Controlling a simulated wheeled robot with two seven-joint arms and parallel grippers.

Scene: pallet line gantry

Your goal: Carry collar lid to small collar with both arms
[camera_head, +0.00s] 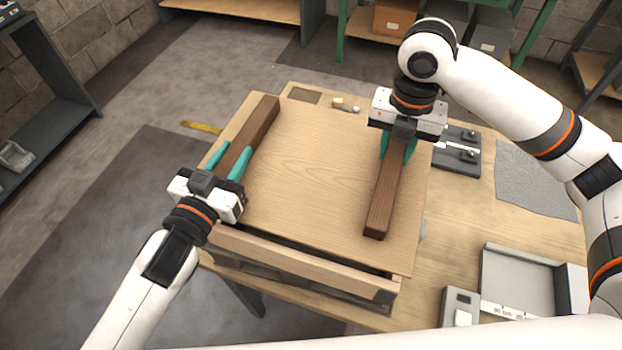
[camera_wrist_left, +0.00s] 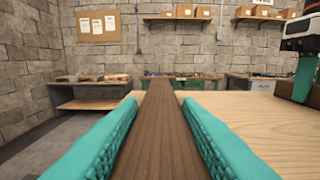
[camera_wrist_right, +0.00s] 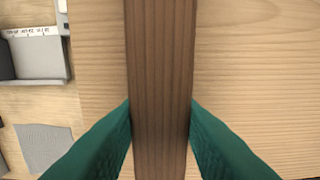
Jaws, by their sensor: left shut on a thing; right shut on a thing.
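The collar lid (camera_head: 310,170) is a pale wooden board with two dark brown battens on top. My left gripper (camera_head: 229,160) is shut on the left batten (camera_head: 262,122), with a teal finger on each side. That batten also runs between the fingers in the left wrist view (camera_wrist_left: 160,130). My right gripper (camera_head: 396,145) is shut on the right batten (camera_head: 384,203), which fills the middle of the right wrist view (camera_wrist_right: 160,80). The small collar (camera_head: 300,270), a wooden frame, shows below the lid's front edge with a dark gap between. Most of it is hidden; I cannot tell whether they touch.
The wooden table (camera_head: 460,230) carries a grey tray (camera_head: 520,280), a small grey box (camera_head: 459,307), a grey mat (camera_head: 530,180) and dark plates (camera_head: 460,150) to the right. Small blocks lie behind the lid. Shelves and a block wall stand beyond open floor.

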